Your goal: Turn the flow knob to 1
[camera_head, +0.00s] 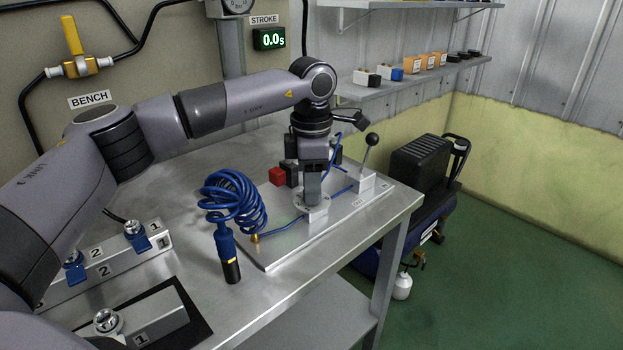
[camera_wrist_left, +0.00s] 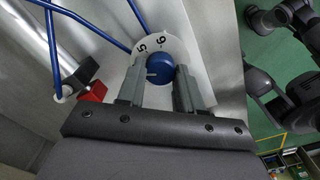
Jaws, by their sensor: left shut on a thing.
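The flow knob (camera_wrist_left: 159,66) is a round blue knob with a short white line on it, seen in the left wrist view. It sits on a white dial plate (camera_wrist_left: 168,45) on which the numbers 5 and 6 show; the rest of the scale is hidden. The white line points toward the picture's left. My left gripper (camera_wrist_left: 160,86) is shut on the knob, one grey finger on each side. In the head view my left gripper (camera_head: 312,190) points down over a small white block (camera_head: 316,214) and hides the knob. My right gripper is in neither view.
A blue coiled hose (camera_head: 232,197) stands left of the gripper. A black-knobbed lever (camera_head: 369,152) rises close on its right. The bench's front right area is clear.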

